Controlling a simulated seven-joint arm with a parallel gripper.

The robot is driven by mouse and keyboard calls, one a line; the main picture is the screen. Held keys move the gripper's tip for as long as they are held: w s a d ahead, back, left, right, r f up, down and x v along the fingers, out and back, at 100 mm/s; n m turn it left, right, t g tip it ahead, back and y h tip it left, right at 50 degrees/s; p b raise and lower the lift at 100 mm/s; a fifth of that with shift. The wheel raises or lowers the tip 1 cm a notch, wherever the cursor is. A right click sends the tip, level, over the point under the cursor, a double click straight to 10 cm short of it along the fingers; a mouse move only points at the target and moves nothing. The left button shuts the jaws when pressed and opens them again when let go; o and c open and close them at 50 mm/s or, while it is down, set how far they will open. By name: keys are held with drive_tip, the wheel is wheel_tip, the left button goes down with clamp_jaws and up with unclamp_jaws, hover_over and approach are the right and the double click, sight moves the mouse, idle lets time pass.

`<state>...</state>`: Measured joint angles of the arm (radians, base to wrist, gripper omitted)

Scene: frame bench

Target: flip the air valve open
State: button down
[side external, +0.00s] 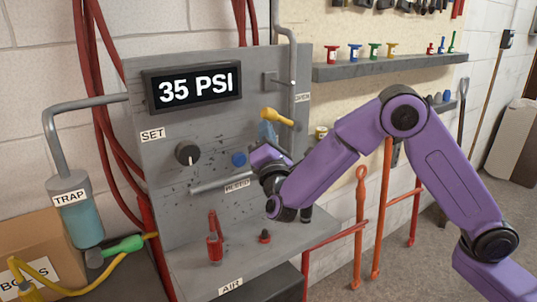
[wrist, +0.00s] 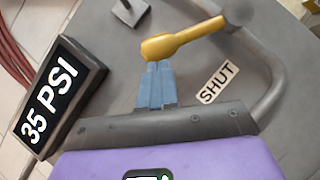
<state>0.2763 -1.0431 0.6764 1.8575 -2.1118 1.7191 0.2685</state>
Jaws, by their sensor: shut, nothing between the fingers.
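The air valve's yellow lever (side external: 277,116) sticks out to the left from the grey pipe, across it, its free end tilted slightly up. An OPEN label (side external: 303,98) is to its upper right. In the wrist view the lever (wrist: 190,38) runs from the pipe at upper right to its thick free end, and a SHUT label (wrist: 217,82) lies beside it. My gripper (side external: 267,126) has its blue fingers shut and empty, just under the lever's free end. The fingertips (wrist: 158,66) meet the lever's edge in the wrist view; whether they touch is unclear.
The panel (side external: 215,130) carries a 35 PSI display (side external: 192,87), a black knob (side external: 187,153) beside SET, and a blue button (side external: 238,159). A grey bracket (side external: 272,79) stands above the lever. The grey pipe (side external: 290,60) runs closely to its right.

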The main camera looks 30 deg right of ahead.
drive_tip(key=d+r+m+g, duration=0.5)
drive_tip(key=r+m, duration=0.3)
drive_tip(key=m, duration=0.2)
drive_tip(key=shift+d+r+g+h, duration=0.2)
drive_tip(key=shift+d+g+h, duration=0.1)
drive_tip(key=shift+d, duration=0.2)
idle(0.4)
drive_tip(key=w+a+v, duration=0.1)
drive_tip(key=a+v, duration=0.1)
drive_tip(key=v, duration=1)
drive_tip(key=shift+a+r, duration=0.35)
drive_tip(key=shift+r, duration=0.15)
